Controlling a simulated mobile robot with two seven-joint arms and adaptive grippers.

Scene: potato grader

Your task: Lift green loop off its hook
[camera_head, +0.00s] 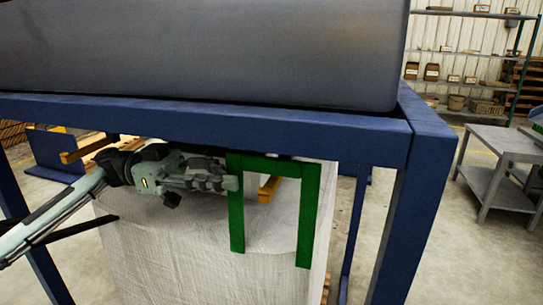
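The green loop (306,215) hangs as an upside-down U under the blue frame, in front of the white bulk bag (180,255). A yellow hook (268,190) shows between its two legs, below its top bar. My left gripper (232,183) comes in from the left, with its fingertips at the upper part of the loop's left leg. The fingers look close together, but whether they grip the strap cannot be told. My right gripper is not in view.
The blue frame's beam (200,122) runs just above the gripper, with a grey hopper (200,50) over it. A blue post (415,220) stands at right. Another yellow bar (85,150) sticks out at left. A grey table (505,145) stands farther right.

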